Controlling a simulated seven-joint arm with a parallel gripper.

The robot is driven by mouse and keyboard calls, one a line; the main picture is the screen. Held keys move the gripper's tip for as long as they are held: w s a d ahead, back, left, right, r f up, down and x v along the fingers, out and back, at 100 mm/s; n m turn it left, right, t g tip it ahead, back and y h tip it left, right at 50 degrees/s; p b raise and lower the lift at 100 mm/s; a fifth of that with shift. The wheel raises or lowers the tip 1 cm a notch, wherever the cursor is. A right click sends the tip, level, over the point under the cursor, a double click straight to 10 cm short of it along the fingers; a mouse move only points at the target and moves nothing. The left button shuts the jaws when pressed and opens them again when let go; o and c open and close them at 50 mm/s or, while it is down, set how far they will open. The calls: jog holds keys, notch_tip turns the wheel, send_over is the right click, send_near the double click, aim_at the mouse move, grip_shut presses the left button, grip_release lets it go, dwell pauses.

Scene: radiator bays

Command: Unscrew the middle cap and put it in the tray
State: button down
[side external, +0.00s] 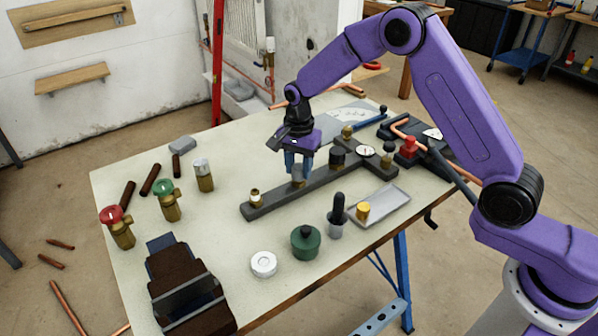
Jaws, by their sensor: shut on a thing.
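A gauge (366,152) and brass fittings stand at the bar's right end. A black-topped grey item (337,214), green pot (305,242) and white roll (264,264) stand in front. Valves and a vise (185,287) are at left. The tray's right part is clear.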

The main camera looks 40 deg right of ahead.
jog(key=n, duration=0.5)
jog(key=shift+n, duration=0.4)
jog(key=n, duration=0.4)
jog(key=shift+n, duration=0.4)
jog(key=n, duration=0.4)
jog(key=shift+n, duration=0.3)
jog(key=n, duration=0.5)
jog(key=c, duration=0.8)
grip_release()
jog(key=shift+c, duration=0.2)
